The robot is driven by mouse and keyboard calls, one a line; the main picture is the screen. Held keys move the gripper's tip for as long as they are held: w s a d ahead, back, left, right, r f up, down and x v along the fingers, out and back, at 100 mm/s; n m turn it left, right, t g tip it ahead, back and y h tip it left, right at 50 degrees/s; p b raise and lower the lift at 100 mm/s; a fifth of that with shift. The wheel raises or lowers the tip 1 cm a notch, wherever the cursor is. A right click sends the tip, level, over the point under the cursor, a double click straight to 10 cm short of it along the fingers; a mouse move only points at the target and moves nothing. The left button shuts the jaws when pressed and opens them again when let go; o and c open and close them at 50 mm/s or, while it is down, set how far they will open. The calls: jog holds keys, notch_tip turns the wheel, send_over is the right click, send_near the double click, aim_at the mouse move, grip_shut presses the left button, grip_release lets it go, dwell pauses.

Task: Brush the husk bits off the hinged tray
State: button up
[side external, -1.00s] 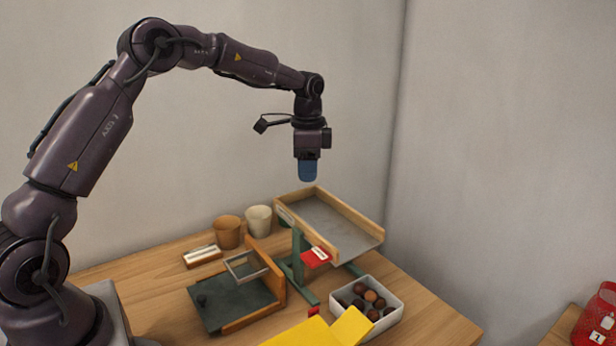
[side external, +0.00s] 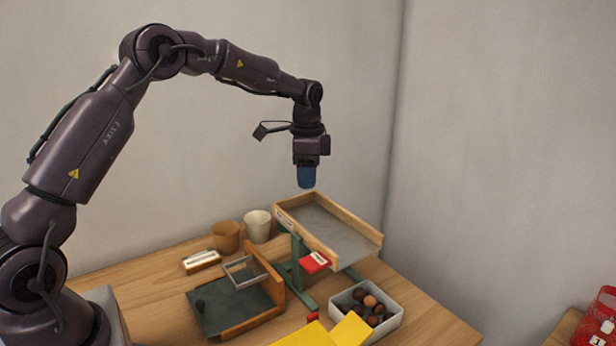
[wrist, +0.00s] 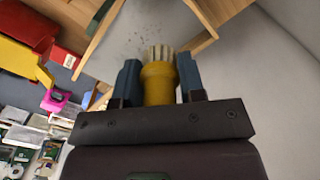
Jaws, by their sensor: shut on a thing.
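My gripper (side external: 306,178) points down above the far end of the hinged tray, a shallow wooden-rimmed tray (side external: 372,240) with a grey bed on a green stand. In the wrist view, my gripper's blue fingers (wrist: 158,82) are shut on a brush (wrist: 158,88) with a yellow handle and pale bristles. The brush is hidden in the side view. Small dark husk bits (wrist: 140,42) lie scattered on the tray's grey bed in the wrist view, just beyond and left of the bristles. The bristles appear apart from the bed, but the height is hard to judge.
A white bin (side external: 394,322) of chestnuts stands in front of the tray, beside a yellow object (side external: 350,330). A green board with a wooden side (side external: 228,311), a brown cup (side external: 226,237) and a white cup (side external: 257,226) stand to the left. A red tag (side external: 314,262) sits by the stand.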

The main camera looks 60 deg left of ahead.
aim_at(307, 216)
jog(key=shift+f, duration=3)
jog(key=shift+d+f, duration=0.35)
jog(key=shift+f, duration=0.4)
jog(key=shift+d, duration=3.75)
jog(key=shift+a, duration=4)
jog(key=shift+a+r, duration=0.2)
jog(key=shift+d+r, duration=0.1)
jog(key=shift+r, duration=3.75)
